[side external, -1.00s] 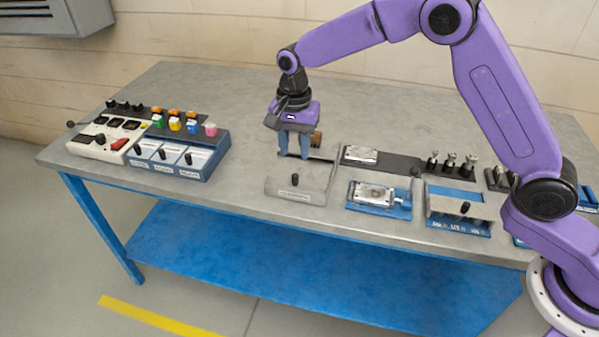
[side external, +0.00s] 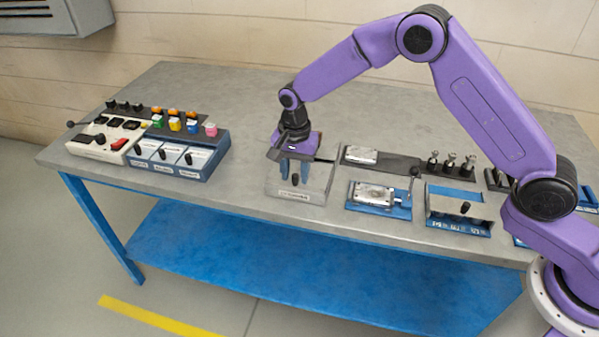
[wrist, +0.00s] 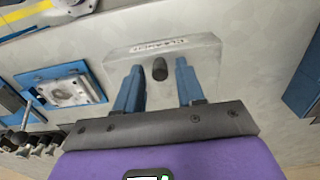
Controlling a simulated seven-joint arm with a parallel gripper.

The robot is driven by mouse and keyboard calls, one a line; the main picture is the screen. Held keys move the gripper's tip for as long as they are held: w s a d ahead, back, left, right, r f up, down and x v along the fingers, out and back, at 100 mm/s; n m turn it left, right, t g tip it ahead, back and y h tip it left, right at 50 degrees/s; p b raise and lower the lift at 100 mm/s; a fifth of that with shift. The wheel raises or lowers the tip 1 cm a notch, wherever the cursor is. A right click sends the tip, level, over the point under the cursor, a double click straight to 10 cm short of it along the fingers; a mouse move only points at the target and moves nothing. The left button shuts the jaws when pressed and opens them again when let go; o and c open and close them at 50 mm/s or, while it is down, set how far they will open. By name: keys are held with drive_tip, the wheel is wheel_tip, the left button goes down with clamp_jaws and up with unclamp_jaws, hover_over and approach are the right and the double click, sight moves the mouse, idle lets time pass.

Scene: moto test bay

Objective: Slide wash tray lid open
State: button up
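A grey metal box with a sliding lid (side external: 315,184) stands in the middle of the bench, with a white label on its front edge. A black knob (side external: 295,179) stands up from the lid; it also shows in the wrist view (wrist: 159,69). My gripper (side external: 294,177) is low over the lid, pointing down. In the wrist view its two blue fingers (wrist: 159,82) are spread on either side of the knob, with a gap at each side. The box's back part is partly hidden behind my gripper. I cannot read whether the label names the wash tray.
A blue-based clamp fixture (side external: 380,197) with an upright lever is just right of the box. Another knobbed box (side external: 458,208) is farther right. Switch and button panels (side external: 180,157) are at the left. Bare bench lies between these panels and the grey box.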

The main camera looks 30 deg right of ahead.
drive_tip(key=c, duration=0.7)
drive_tip(key=shift+w+d, duration=3.2)
drive_tip(key=shift+w, duration=0.05)
drive_tip(key=o, duration=0.7)
drive_tip(key=shift+r, duration=0.1)
wheel_tip(320, 180, up, 7)
